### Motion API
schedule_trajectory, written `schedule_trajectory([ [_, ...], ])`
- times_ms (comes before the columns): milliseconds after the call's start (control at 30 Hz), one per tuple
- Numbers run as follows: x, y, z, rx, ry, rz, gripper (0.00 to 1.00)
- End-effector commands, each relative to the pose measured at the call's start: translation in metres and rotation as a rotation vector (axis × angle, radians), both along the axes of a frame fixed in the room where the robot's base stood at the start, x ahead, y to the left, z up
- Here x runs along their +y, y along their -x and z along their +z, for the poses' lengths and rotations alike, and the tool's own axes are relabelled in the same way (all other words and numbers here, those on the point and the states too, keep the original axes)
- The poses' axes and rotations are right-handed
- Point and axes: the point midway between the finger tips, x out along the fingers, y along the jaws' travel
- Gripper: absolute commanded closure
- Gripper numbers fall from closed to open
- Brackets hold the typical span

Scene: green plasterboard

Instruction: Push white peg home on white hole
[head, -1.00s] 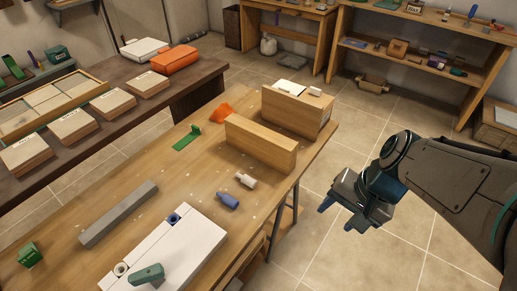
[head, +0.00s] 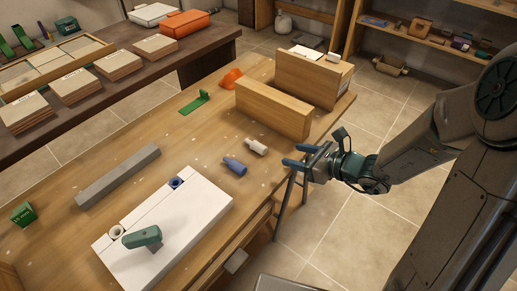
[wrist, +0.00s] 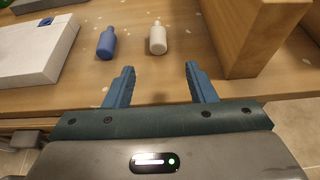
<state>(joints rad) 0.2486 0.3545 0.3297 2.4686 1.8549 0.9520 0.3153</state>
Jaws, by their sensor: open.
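The white peg (head: 256,146) lies on the wooden table, with the blue peg (head: 234,166) beside it. In the wrist view the white peg (wrist: 158,38) is ahead of my fingers, between their lines, and the blue peg (wrist: 106,43) is to its left. My gripper (head: 298,155) is open and empty at the table's near edge, apart from both pegs. The white board (head: 185,230) has a hole with a white ring (head: 116,231) at its left end and a blue-rimmed hole (head: 176,183) at its upper end. A green-handled tool (head: 142,237) is on the board.
Two wooden blocks, a nearer one (head: 272,110) and a taller one (head: 310,78), stand behind the pegs, near my gripper's right in the wrist view. A grey bar (head: 118,175), a green bracket (head: 200,102) and an orange piece (head: 231,78) lie farther off. Table around the pegs is clear.

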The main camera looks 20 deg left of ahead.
Motion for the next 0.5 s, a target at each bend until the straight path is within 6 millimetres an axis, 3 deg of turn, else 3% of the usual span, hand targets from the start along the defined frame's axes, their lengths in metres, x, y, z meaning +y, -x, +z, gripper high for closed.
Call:
schedule_trajectory([
  [233,0.044,-0.016,-0.020,0.001,0.000,0.007,0.49],
  [500,0.065,-0.025,-0.029,-0.002,0.002,0.005,0.49],
])
